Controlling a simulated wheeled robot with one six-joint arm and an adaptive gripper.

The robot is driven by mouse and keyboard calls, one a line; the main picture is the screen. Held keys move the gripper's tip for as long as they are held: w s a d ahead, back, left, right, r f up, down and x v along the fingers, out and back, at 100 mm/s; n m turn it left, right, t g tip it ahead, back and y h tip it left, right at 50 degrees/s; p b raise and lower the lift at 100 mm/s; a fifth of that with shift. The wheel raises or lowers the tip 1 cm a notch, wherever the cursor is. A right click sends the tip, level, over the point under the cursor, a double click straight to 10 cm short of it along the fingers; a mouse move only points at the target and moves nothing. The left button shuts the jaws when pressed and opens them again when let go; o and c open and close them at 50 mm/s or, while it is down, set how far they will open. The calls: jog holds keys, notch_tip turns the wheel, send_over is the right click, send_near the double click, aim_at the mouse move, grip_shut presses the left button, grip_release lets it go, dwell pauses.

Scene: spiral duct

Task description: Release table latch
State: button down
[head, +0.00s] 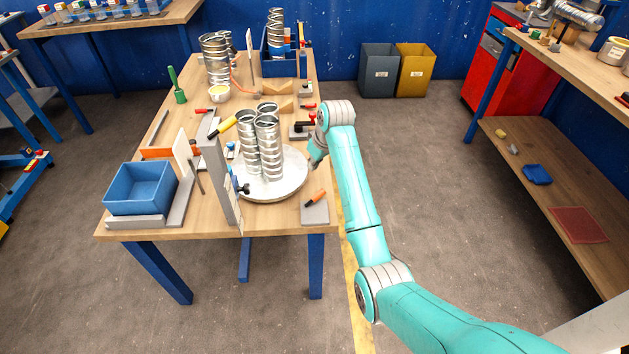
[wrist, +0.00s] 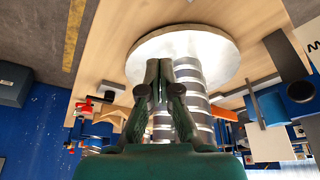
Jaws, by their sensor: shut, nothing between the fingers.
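A round pale turntable (head: 290,186) sits on the wooden bench, and its disc also shows in the wrist view (wrist: 225,50). Spiral metal ducts (head: 268,148) stand upright on it. A red-and-black handled fitting (head: 305,125) is on a grey plate at the bench's right edge, behind my gripper. An orange-handled lever (head: 316,198) is on another grey plate at the near right corner. I cannot tell which is the table latch. My gripper (head: 316,160) is beside the turntable's right rim. In the wrist view my gripper (wrist: 159,66) has its fingers together, empty, in front of the ducts.
A grey post (head: 215,165) with a yellow-tipped handle stands left of the turntable. A blue bin (head: 140,188) is at the near left. More ducts (head: 215,60) stand at the back.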

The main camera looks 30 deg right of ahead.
aim_at(319, 192)
jog(key=x, duration=0.9)
jog(key=shift+f, duration=0.5)
jog(key=shift+s+d+f, duration=0.1)
jog(key=shift+s+f, duration=0.05)
jog(key=shift+s, duration=0.75)
jog(key=shift+s+d+f, duration=0.15)
jog(key=shift+s+f, duration=0.05)
jog(key=shift+s, duration=0.7)
jog(key=shift+s+d+m, duration=0.1)
jog(key=shift+s+m, duration=0.15)
jog(key=shift+m, duration=0.25)
jog(key=m, duration=0.1)
jog(key=s+m+h, duration=0.1)
jog(key=m, duration=0.1)
jog(key=shift+s, duration=0.3)
jog(key=s+m+h, duration=0.1)
jog(key=m, duration=0.1)
jog(key=s+m+h, duration=0.1)
jog(key=m, duration=0.2)
jog(key=shift+s+a+g, duration=0.2)
jog(key=shift+g, duration=0.2)
jog(key=shift+s+a, duration=0.3)
jog(key=shift+s, duration=0.3)
jog(key=shift+s+a+f, duration=0.1)
jog(key=shift+s+a, duration=0.05)
